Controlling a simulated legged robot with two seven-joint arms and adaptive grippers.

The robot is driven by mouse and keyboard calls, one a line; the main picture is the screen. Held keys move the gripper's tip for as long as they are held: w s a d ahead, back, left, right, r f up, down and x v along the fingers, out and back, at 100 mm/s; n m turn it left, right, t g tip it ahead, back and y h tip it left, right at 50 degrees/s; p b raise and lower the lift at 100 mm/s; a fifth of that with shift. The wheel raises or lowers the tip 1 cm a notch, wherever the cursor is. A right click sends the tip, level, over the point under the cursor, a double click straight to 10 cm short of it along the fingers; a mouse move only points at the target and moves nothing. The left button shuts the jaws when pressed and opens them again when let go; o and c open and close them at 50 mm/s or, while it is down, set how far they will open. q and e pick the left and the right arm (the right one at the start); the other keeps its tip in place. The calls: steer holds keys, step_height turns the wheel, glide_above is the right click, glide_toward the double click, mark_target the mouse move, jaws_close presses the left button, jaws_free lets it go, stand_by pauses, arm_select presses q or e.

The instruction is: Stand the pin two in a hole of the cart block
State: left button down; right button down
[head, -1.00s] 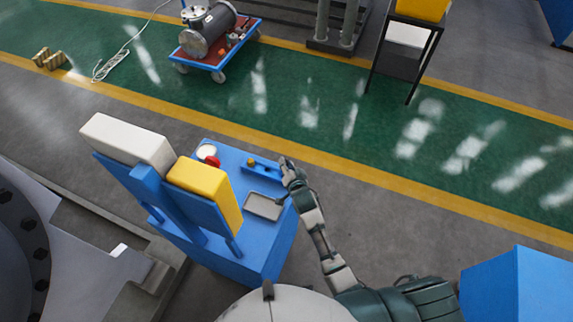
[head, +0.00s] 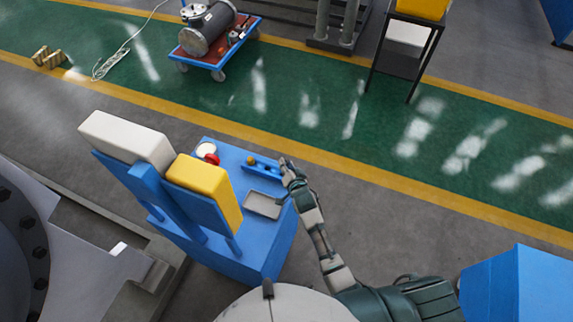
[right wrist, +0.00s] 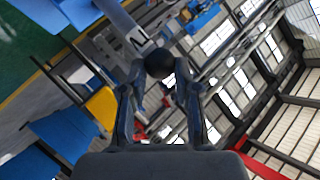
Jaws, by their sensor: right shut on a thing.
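The cart block (head: 266,170) is a small blue bar on the blue cart top, with a yellow-brown knob (head: 251,160) standing near its left end. My right gripper (head: 286,163) is at the right end of the block in the head view. In the right wrist view my right gripper (right wrist: 157,80) is shut on a dark round-headed thing, which I take as pin two (right wrist: 159,63). Its shaft is hidden. The block's holes are too small to make out, and I cannot tell whether the pin touches the block. My left gripper is not in view.
The blue cart (head: 262,240) also bears a grey tray (head: 263,204), a red button (head: 212,159) and a white round thing (head: 206,149). White and yellow pads (head: 205,188) rise at its left. A green floor lane lies beyond.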

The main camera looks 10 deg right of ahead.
steer(key=shift+f+b, duration=0.45)
steer(key=shift+f, duration=0.4)
steer(key=c, duration=0.8)
jaws_free()
steer(key=shift+o, duration=0.2)
steer(key=a+v, duration=0.1)
steer(key=v, duration=1.1)
steer(key=shift+d, duration=0.45)
steer(key=shift+w, duration=0.1)
